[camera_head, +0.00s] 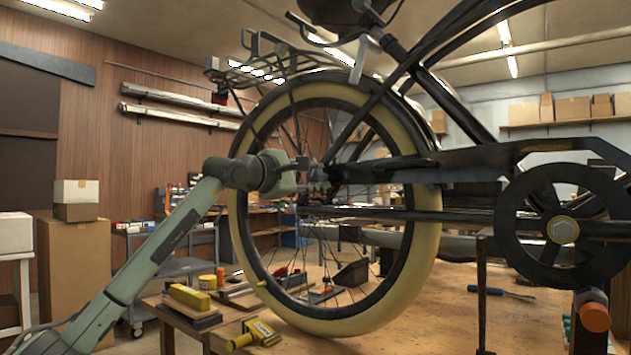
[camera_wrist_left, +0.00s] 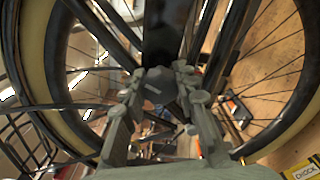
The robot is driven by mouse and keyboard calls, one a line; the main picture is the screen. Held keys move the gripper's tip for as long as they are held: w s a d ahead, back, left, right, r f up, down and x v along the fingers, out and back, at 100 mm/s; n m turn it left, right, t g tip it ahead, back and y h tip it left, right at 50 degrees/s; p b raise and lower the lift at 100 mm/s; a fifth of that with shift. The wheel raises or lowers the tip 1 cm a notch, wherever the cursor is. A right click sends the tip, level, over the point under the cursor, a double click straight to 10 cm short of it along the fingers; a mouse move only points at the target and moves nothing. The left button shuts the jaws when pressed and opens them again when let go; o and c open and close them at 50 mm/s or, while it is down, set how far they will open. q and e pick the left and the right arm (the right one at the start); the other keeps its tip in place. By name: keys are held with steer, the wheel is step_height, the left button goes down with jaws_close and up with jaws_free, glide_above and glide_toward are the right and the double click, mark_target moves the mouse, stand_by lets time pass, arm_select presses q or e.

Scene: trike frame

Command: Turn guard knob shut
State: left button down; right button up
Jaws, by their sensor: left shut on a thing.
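The bike's dark chain guard (camera_head: 465,162) runs from the wheel hub to the crank at the right. My left gripper (camera_head: 314,172) is at the guard's rear end, in front of the rear wheel. In the left wrist view, its fingers (camera_wrist_left: 160,92) are shut on a small dark faceted knob (camera_wrist_left: 157,84), below the dark end of the guard (camera_wrist_left: 163,35). In the head view the knob is mostly hidden by the gripper, and its turn angle cannot be told. My right gripper is in neither view.
The cream-tyred rear wheel (camera_head: 430,235) stands close behind my left gripper. The wooden bench (camera_head: 430,325) holds a yellow-handled tool (camera_head: 255,334), a yellow block (camera_head: 187,297) and a blue-handled screwdriver (camera_head: 500,292). An orange-ended part (camera_head: 594,316) stands at the lower right.

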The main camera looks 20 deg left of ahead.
arm_select(q)
steer(key=shift+n, duration=1.2)
steer(key=shift+n+b, duration=0.4)
steer(key=shift+n, duration=0.7)
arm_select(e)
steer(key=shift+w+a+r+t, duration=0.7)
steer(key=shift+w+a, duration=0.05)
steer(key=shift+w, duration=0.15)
arm_select(q)
steer(key=c, duration=1.1)
jaws_free()
steer(key=shift+c, duration=0.2)
steer(key=v, duration=1.2)
